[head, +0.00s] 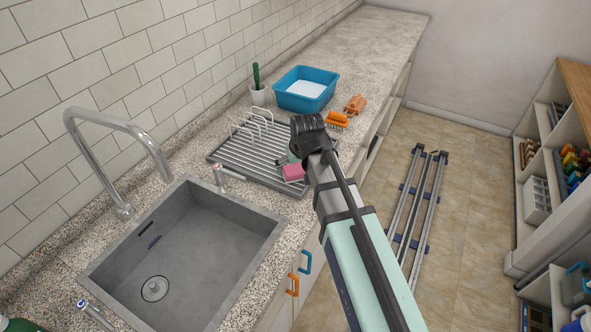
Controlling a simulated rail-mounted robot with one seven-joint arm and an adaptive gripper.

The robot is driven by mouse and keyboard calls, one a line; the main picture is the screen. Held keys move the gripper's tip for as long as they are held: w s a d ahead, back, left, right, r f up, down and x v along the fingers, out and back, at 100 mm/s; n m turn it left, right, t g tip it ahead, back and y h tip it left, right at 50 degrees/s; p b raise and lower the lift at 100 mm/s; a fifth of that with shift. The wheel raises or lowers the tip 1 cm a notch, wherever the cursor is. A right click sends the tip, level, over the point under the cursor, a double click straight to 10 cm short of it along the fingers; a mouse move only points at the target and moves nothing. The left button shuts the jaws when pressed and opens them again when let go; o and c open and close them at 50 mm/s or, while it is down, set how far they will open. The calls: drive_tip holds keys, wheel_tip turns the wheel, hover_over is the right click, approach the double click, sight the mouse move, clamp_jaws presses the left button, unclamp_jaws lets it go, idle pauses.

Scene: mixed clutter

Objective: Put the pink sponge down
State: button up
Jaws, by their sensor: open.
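The pink sponge (293,172) shows at the front right part of the grey dish rack (240,172), just left of my arm. My arm reaches in from the bottom right, and its dark end with my gripper (308,136) is over the right side of the rack, close above the sponge. My gripper is open. Its fingertips are not clearly visible, and I cannot tell whether they touch the sponge. My arm may hide part of the sponge's right side.
A grey sink (190,255) with a tall tap (118,125) lies in front. Free counter (370,40) lies at the back.

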drive_tip(key=b+v, duration=0.1)
drive_tip(key=v, duration=0.7)
drive_tip(key=shift+r, duration=0.35)
